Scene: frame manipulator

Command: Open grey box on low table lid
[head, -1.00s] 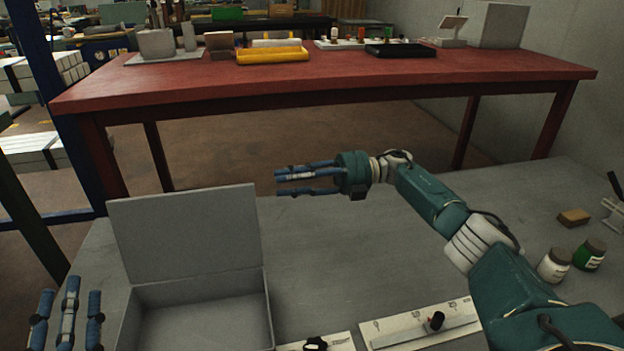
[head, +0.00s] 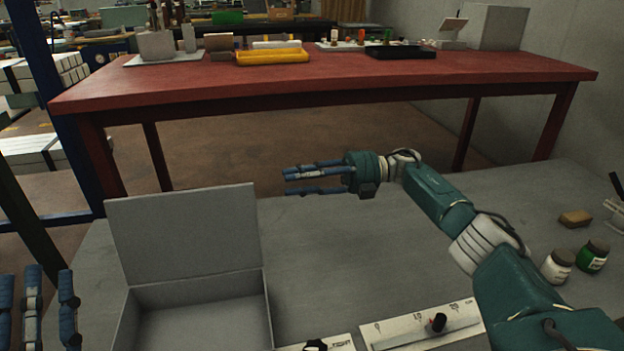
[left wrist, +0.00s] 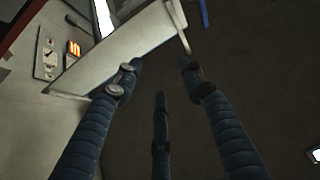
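The grey box (head: 196,326) stands on the low grey table (head: 350,250) in the head view. Its lid (head: 183,237) is up, standing near vertical at the back edge, and the inside looks empty. My left gripper (head: 38,285) is at the lower left edge, left of the box and apart from it. Its blue fingers point up, spread and empty; they also show spread in the left wrist view (left wrist: 160,85). My right gripper (head: 290,180) is above the table, right of the lid, fingers pointing left. They are apart with nothing between them.
White panels with black knobs (head: 437,323) lie at the table's front. Two jars (head: 558,266) and a tan block (head: 575,218) are at the right. A red table (head: 330,83) with trays stands behind. The grey table's middle is clear.

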